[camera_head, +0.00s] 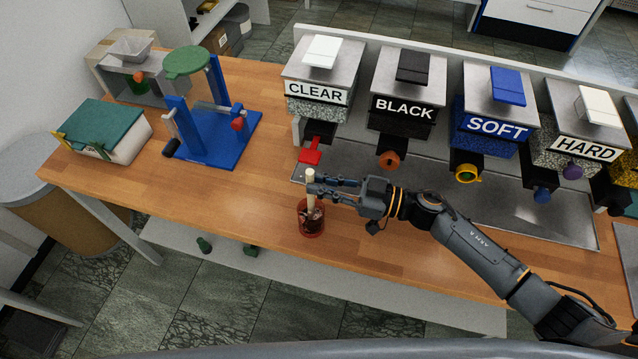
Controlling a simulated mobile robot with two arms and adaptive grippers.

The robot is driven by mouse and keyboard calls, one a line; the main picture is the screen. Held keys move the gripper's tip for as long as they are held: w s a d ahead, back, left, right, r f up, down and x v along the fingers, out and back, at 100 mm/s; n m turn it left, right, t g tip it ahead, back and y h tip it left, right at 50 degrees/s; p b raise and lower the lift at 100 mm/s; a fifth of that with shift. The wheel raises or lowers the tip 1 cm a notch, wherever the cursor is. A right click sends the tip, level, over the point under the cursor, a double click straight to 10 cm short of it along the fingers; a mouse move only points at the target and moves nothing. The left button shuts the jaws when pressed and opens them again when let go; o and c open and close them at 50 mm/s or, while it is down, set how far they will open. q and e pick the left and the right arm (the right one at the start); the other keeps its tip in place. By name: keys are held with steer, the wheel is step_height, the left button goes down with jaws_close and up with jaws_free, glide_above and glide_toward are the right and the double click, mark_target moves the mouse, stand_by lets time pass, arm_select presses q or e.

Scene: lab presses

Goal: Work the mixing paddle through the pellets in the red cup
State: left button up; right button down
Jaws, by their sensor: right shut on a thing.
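The red cup (311,231) stands on the wooden table near its front edge, with dark pellets inside. The mixing paddle (310,178) stands nearly upright in the cup, its pale handle rising above the rim. Its lower end is hidden in the cup and pellets. My right gripper (313,188) comes in from the right and is shut on the paddle handle just above the cup. My left gripper is not in view.
A row of hoppers marked CLEAR (316,93), BLACK (404,108), SOFT (495,127) and HARD (583,147) stands behind. A blue press (215,140) and a green-lidded box (100,132) stand at left. The table (220,195) left of the cup is clear.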

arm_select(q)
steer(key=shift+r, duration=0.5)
arm_select(e)
steer(key=shift+d+r, duration=0.2)
steer(key=shift+r, duration=0.3)
steer(key=shift+f, duration=0.1)
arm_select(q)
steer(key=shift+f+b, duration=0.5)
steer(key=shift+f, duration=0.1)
arm_select(e)
steer(key=f, duration=0.1)
steer(key=s+f, duration=0.1)
steer(key=f, duration=0.1)
steer(key=shift+s+a, duration=0.15)
steer(key=shift+a, duration=0.25)
steer(key=shift+r, duration=0.1)
arm_select(q)
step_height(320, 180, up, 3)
steer(key=p, duration=0.3)
arm_select(e)
steer(key=r, duration=0.1)
steer(key=d+r, duration=0.1)
steer(key=r, duration=0.1)
steer(key=shift+w+d, duration=0.1)
steer(key=shift+w, duration=0.1)
